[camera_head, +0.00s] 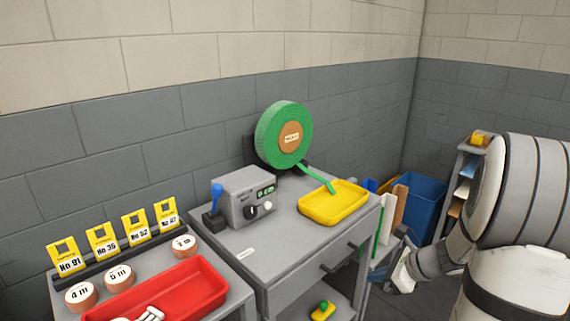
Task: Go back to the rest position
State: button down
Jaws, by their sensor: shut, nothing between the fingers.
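My arm comes in from the right edge as a large white and grey link with a smaller grey joint at its left. What looks like my gripper (403,270) is a small pale end beside the right side of the grey bench. It is shut and empty, apart from the trays and the reel. Its fingertips are too small to make out clearly.
A grey bench (290,246) holds a green reel (270,135), a grey box with a display (245,197) and a yellow tray (335,203). At left are a red tray (190,289), yellow cards and round labelled pieces. A blue bin (425,200) stands behind my arm.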

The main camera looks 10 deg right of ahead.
jog(key=s+a+r+n+g+h+p, duration=0.2)
jog(key=s+a+r+n+p, duration=0.4)
jog(key=n, duration=0.7)
jog(key=s+a+r+n+g+h+p, duration=0.1)
jog(key=s+a+r+n+h+p, duration=0.3)
jog(key=s+r+n, duration=0.7)
jog(key=a+r+n+p, duration=0.2)
jog(key=a+r, duration=0.1)
jog(key=r, duration=0.1)
jog(key=shift+a+g, duration=0.2)
jog(key=shift+g, duration=0.2)
